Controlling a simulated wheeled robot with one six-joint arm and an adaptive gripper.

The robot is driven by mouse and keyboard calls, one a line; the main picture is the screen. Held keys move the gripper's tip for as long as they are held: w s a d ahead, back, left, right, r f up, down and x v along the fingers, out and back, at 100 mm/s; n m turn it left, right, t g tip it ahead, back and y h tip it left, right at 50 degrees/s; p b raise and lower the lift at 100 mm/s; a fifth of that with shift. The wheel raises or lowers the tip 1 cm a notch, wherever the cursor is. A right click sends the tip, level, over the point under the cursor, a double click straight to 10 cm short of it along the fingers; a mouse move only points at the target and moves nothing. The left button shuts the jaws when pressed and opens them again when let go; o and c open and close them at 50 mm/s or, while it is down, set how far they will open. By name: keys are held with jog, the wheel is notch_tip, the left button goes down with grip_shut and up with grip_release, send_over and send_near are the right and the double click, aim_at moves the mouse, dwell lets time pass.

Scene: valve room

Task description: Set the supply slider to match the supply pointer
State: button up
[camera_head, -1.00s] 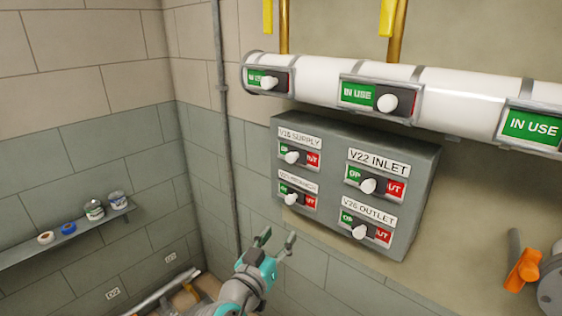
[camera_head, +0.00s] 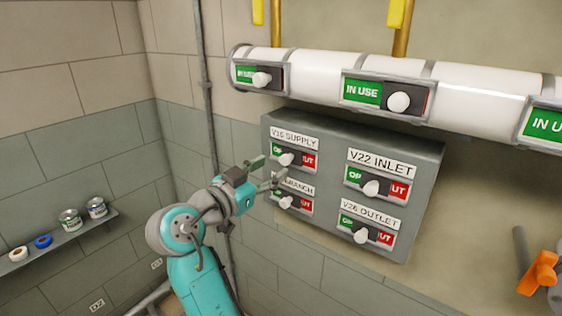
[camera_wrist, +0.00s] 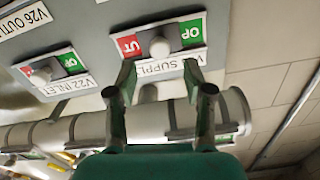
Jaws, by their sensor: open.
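The V15 supply slider (camera_head: 287,159) is a white knob on a plate at the upper left of the grey panel (camera_head: 425,200). The knob sits about midway, between the green OP side and the red UT side; it also shows in the wrist view (camera_wrist: 160,47). My gripper (camera_head: 268,170) is open and empty, at the panel's left side close to this slider. In the wrist view my gripper (camera_wrist: 159,70) has its two fingers apart, pointing at the supply plate, with the knob between and beyond the tips. No supply pointer can be made out for certain.
The panel also has the V22 inlet knob (camera_head: 370,189), the V26 outlet knob (camera_head: 361,236) and a branch knob (camera_head: 285,202). A white pipe (camera_head: 310,80) with IN USE sliders runs above. A shelf (camera_head: 60,245) with tins and tape rolls is at lower left.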

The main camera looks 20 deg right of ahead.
aim_at(283, 161)
jog(key=shift+x, duration=2.55)
grip_shut()
